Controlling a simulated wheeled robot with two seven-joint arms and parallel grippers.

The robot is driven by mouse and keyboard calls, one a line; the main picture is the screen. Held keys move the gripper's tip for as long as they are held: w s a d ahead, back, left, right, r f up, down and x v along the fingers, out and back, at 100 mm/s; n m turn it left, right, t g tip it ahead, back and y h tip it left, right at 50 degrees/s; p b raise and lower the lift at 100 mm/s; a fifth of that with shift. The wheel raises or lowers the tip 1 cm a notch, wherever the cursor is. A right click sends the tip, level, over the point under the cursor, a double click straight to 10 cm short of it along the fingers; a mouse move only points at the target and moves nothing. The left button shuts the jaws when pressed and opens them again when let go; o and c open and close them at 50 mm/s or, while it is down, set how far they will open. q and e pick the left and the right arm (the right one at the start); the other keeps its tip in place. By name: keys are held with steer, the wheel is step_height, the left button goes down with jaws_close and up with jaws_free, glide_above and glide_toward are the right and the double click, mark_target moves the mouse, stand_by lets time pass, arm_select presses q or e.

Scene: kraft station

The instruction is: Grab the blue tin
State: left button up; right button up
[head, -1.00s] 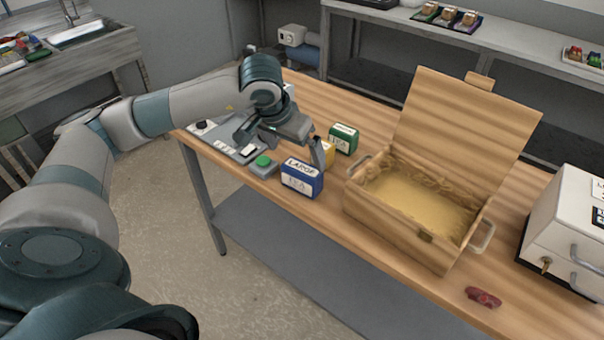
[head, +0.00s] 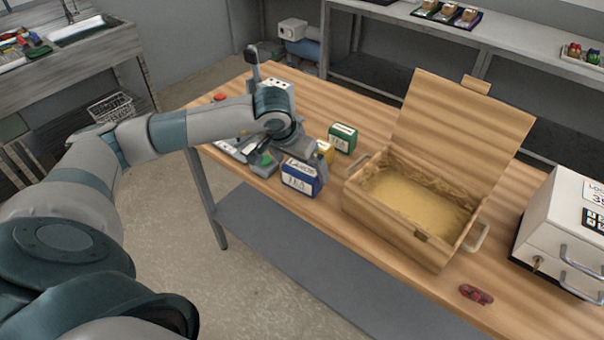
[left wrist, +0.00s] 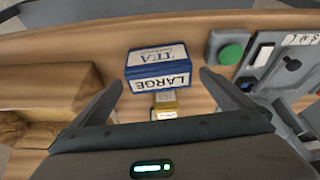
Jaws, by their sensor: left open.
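The blue tin (head: 300,178), with a white label reading LARGE and TEA, stands on the wooden table near its front edge. It also shows in the left wrist view (left wrist: 158,70), upside down to me and between the lines of the two fingers. My left gripper (head: 290,155) is open and empty, above and just behind the blue tin. In the left wrist view its fingers (left wrist: 160,82) are spread on either side, apart from the tin. The gripper partly covers the tin's top in the head view. My right gripper is not in view.
A small yellow tin (head: 326,150) stands close behind the blue tin, and a green tin (head: 343,138) beyond it. A grey box with a green button (left wrist: 231,54) is beside it. An open wooden crate (head: 400,222) stands to the right. A red object (head: 476,294) lies near the front.

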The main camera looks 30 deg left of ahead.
mark_target(302, 167)
arm_select(q)
steer(key=shift+p+x, duration=0.4)
steer(key=shift+x, duration=0.55)
steer(key=shift+w+f, duration=0.15)
steer(key=shift+f, duration=0.4)
steer(key=shift+r, duration=0.1)
steer(key=c, duration=1.2)
steer(key=shift+r, duration=0.15)
step_height(302, 167, up, 8)
steer(key=b, duration=0.3)
steer(key=shift+r+b, duration=0.15)
steer(key=shift+b, duration=0.15)
steer(key=shift+r, duration=0.7)
